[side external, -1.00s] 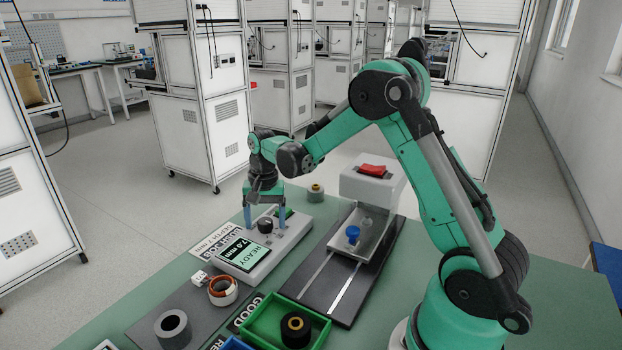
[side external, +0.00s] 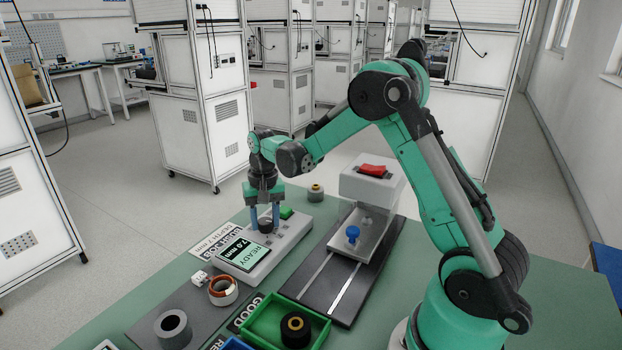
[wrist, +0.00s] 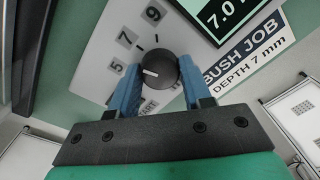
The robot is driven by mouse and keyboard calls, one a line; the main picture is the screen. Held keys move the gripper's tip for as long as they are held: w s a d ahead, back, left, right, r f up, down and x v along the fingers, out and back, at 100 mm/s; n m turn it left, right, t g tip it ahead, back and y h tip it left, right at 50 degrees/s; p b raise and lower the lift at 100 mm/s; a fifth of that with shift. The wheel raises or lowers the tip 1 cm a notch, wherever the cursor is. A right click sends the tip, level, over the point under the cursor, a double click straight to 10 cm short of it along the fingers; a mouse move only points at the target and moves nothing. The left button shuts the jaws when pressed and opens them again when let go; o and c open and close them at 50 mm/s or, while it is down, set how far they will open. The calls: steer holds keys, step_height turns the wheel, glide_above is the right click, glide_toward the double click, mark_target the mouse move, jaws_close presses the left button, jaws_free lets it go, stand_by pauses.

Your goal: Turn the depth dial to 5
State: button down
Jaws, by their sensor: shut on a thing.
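The depth dial (wrist: 159,68) is a round black knob with a short white mark, on a pale control box (side external: 270,250). The labels 5, 7 and 9 curve around it in the wrist view; the white mark points left, roughly toward the 5 side. My gripper (wrist: 153,78) is shut on the dial, one blue finger on each side. In the side view my gripper (side external: 265,225) comes down on the dial from above. The box's display (side external: 243,252) reads READY and 7.0 mm; the wrist view shows 7.0 on the display (wrist: 232,12).
A green button (side external: 286,212) is beside the dial. A placard (wrist: 245,60) reads BUSH JOB DEPTH 7 mm. To the right stands a press (side external: 372,190) with a red top part and a blue knob. A green tray (side external: 262,322) and a copper-wound ring (side external: 223,290) are nearer the camera.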

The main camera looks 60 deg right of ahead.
mark_target(266, 220)
steer(key=n, duration=0.5)
steer(key=shift+n, duration=0.4)
stand_by(0.3)
steer(key=shift+c, duration=1.9)
jaws_free()
steer(key=shift+d+r, duration=0.1)
steer(key=shift+r, duration=2.75)
